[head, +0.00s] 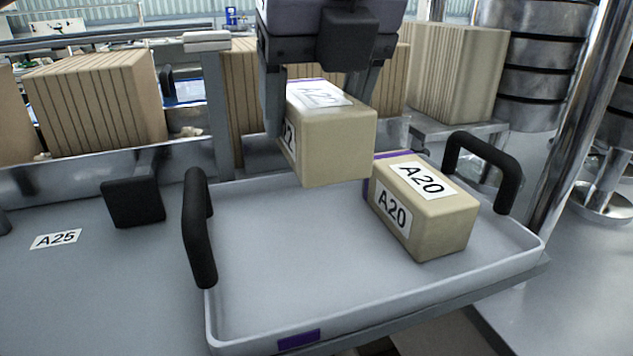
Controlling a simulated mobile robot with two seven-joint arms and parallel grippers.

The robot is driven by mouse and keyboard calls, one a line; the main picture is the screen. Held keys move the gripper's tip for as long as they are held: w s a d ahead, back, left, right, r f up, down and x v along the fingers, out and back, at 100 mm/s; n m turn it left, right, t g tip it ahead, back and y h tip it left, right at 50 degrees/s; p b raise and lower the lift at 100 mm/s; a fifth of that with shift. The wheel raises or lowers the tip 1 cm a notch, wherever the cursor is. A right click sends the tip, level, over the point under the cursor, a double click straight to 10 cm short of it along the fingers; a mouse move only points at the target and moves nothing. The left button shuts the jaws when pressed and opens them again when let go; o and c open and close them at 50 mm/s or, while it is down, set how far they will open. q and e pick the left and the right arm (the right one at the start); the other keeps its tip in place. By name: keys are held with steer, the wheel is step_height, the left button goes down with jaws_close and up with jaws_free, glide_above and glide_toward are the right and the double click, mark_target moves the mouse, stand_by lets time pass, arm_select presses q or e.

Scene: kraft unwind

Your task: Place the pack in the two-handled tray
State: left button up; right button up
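A tan pack labelled A22 (338,142) hangs between the fingers of my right gripper (322,95), which comes down from the top of the head view. The fingers are shut on its sides, and it is slightly tilted. It appears to be held over the back part of the grey two-handled tray (275,280). The tray has a black handle at its left (199,228) and one at its right (485,168). Another tan pack, labelled A20 (445,225), lies in the right part of the tray. My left gripper is not in view.
The left and front of the tray floor are bare. A label A25 (56,239) lies on the grey surface at left, near a black pad (134,202). Rows of tan packs (98,100) stand behind. A shiny post (575,130) rises at right.

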mark_target(331, 105)
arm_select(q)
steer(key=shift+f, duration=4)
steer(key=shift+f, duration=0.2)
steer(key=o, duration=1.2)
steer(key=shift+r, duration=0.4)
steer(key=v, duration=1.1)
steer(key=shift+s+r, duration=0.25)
